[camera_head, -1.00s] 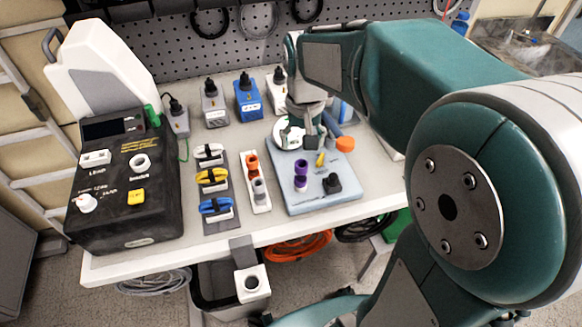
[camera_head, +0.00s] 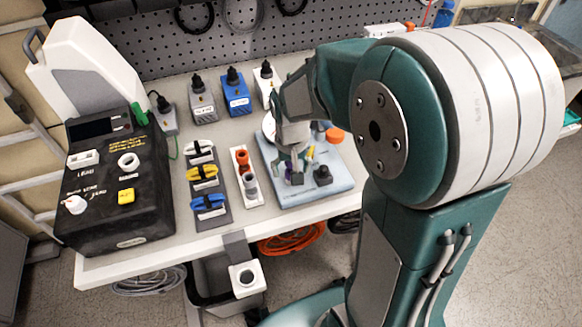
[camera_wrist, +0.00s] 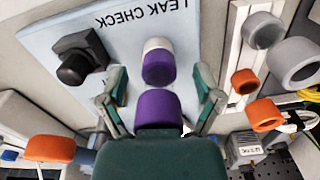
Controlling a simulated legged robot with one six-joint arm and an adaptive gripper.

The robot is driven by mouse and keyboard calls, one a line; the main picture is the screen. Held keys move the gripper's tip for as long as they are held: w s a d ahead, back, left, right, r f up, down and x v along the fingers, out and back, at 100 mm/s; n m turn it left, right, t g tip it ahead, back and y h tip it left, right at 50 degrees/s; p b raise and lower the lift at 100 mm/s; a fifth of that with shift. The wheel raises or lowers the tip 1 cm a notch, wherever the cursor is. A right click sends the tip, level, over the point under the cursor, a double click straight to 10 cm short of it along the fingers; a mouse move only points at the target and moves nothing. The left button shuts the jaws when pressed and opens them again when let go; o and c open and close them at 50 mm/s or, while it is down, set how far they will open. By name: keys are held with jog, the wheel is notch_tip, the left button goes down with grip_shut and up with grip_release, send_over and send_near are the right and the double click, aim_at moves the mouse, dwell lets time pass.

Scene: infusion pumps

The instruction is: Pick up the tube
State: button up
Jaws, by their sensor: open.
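In the wrist view, a purple cylinder (camera_wrist: 158,108) shows between my open fingers, with its lower part hidden by my gripper (camera_wrist: 159,108). Just above it in that picture is a second purple piece (camera_wrist: 158,70) with a white end; I cannot tell whether the two are one tube. Both are over the pale blue pad (camera_wrist: 190,35) marked LEAK CHECK. In the head view, my gripper (camera_head: 292,172) points down over the pad (camera_head: 275,186), and a little purple (camera_head: 289,172) shows by the fingers. I see no clear contact.
A black fitting (camera_head: 323,175) stands on the pad, right of my gripper. An orange cap (camera_head: 335,134) is behind it. A white rack (camera_head: 246,184) with orange and grey pieces stands left of the pad. Coloured clips and a black pump box (camera_head: 115,195) are farther left.

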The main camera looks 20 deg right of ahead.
jog(key=c, duration=1.1)
jog(key=shift+r, duration=0.55)
notch_tip(320, 180, up, 2)
jog(key=shift+r, duration=0.2)
jog(key=s+d+r, duration=0.2)
jog(key=s+r, duration=0.7)
jog(key=s, duration=0.5)
jog(key=shift+d+r, duration=0.25)
jog(key=shift+r, duration=0.05)
